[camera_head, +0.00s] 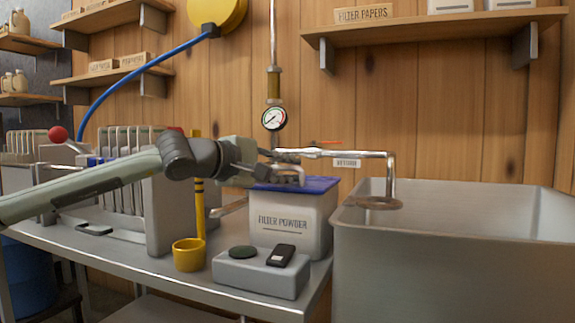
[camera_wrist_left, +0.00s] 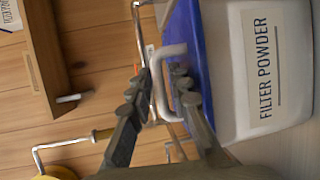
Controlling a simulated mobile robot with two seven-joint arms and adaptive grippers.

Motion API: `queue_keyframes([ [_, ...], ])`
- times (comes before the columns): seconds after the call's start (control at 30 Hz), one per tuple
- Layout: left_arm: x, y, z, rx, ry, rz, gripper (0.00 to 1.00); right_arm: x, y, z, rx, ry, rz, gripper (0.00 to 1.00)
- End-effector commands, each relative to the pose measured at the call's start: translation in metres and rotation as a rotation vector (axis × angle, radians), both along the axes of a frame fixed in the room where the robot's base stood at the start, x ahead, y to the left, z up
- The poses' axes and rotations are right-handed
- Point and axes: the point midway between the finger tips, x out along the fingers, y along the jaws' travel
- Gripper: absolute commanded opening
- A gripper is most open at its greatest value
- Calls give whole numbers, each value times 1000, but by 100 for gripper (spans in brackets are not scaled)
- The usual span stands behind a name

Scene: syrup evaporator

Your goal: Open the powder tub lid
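The powder tub (camera_head: 290,222) is a white box labelled "FILTER POWDER" on the metal bench. Its blue lid (camera_head: 318,185) lies flat on top and looks closed. My left gripper (camera_head: 290,175) is over the lid. In the left wrist view the tub (camera_wrist_left: 232,80) and lid (camera_wrist_left: 212,50) appear sideways. A pale lid handle (camera_wrist_left: 158,92) stands between the two fingers of my left gripper (camera_wrist_left: 160,72). The fingers are apart, one on each side of the handle bar, and I see no clear grip on it. My right gripper is not in view.
A grey box (camera_head: 262,274) with a dark disc and a black device sits in front of the tub. A yellow cup (camera_head: 188,256) stands left of it. A large metal tank (camera_head: 450,270) is at the right. A pipe (camera_head: 345,153) and a gauge (camera_head: 274,118) are behind the gripper.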

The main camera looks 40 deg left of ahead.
Motion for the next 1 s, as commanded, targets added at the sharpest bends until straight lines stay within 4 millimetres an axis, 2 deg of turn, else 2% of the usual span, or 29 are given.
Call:
queue_keyframes([
  [0.27,1,0,-1,0,0,-1,19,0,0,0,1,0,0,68],
  [0.4,1,0,0,0,0,-1,1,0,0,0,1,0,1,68],
  [0.43,1,0,0,0,0,-1,0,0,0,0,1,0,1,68],
  [1.0,1,-1,2,-1,6,-1,0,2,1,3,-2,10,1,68],
])
